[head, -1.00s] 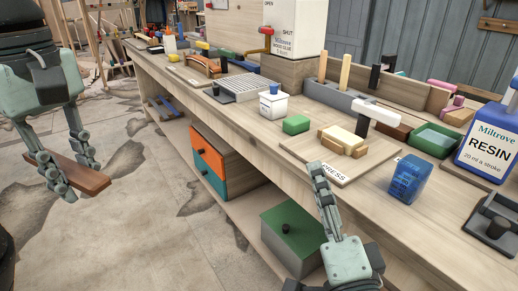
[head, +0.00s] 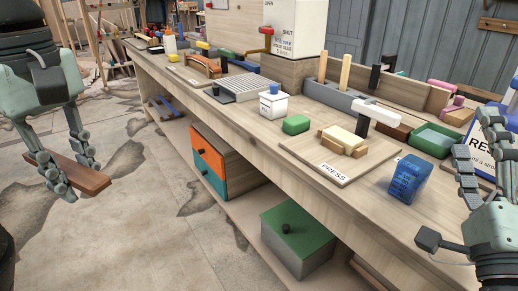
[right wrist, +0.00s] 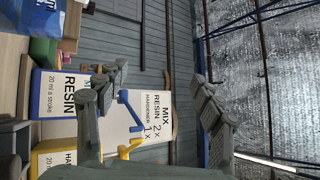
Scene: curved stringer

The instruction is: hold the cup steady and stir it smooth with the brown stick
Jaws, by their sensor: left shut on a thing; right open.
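My left gripper (head: 72,178) hangs at the far left, away from the bench, shut on a flat brown wooden piece (head: 97,184). I cannot tell whether this piece is the brown stick. My right gripper (head: 482,150) is open and empty at the right, in front of the resin container (head: 480,160) and partly hiding it. In the right wrist view its fingers (right wrist: 155,95) stand wide apart. A blue, cup-like thing with faint print (head: 408,180) stands on the bench front, left of my right gripper. I cannot see inside it.
A pressing board (head: 345,176) holds pale wooden blocks. The right wrist view shows a resin container (right wrist: 52,95), a hardener container (right wrist: 55,155) and a mixing sign (right wrist: 155,110).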

